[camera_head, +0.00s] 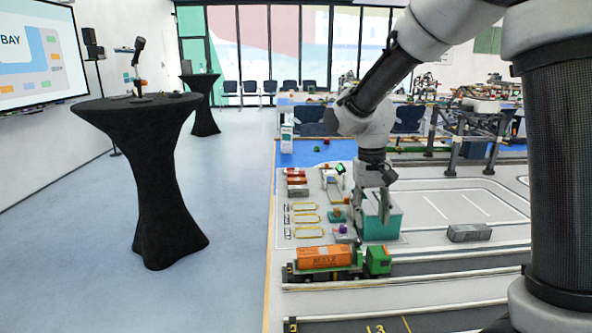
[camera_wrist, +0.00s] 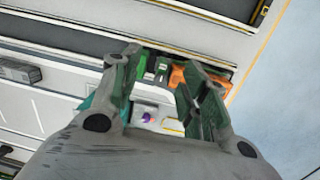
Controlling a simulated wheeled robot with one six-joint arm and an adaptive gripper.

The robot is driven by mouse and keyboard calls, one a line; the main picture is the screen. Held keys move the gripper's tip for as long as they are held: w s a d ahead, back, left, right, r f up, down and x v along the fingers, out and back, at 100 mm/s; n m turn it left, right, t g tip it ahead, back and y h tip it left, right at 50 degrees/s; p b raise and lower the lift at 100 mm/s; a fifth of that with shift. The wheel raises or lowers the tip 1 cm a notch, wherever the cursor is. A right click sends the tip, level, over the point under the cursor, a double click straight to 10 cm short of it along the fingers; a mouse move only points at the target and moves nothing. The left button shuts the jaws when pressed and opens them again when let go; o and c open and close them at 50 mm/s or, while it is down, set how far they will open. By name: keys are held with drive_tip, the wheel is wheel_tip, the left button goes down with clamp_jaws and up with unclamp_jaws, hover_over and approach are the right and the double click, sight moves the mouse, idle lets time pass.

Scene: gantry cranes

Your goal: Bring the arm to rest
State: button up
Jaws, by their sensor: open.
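My gripper (camera_head: 374,208) hangs from my arm over the model yard table, fingers pointing down, in front of a teal box (camera_head: 392,225). In the wrist view my gripper (camera_wrist: 160,68) has its two fingers spread apart with nothing between them. The table surface and a small purple and orange item (camera_wrist: 148,117) show through the gap. Part of the teal box (camera_wrist: 90,103) shows beside the left finger in the wrist view. My arm's links hide part of the table behind them.
A green truck with an orange container (camera_head: 325,257) stands at the front of the table. A grey block (camera_head: 469,232) lies to the right. Red blocks (camera_head: 297,181) and yellow outlines are at the left. Gantry cranes (camera_head: 475,115) stand behind. A black cocktail table (camera_head: 150,170) stands on the open floor.

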drive_tip(key=s+d+r+t, duration=0.2)
drive_tip(key=s+d+r, duration=0.3)
drive_tip(key=s, duration=0.5)
drive_tip(key=s+d+r+t, duration=0.3)
drive_tip(key=s+d+r, duration=0.3)
drive_tip(key=s+d, duration=0.3)
drive_tip(key=shift+s+d+r+y, duration=0.25)
drive_tip(key=shift+s+y, duration=0.15)
drive_tip(key=shift+s, duration=0.75)
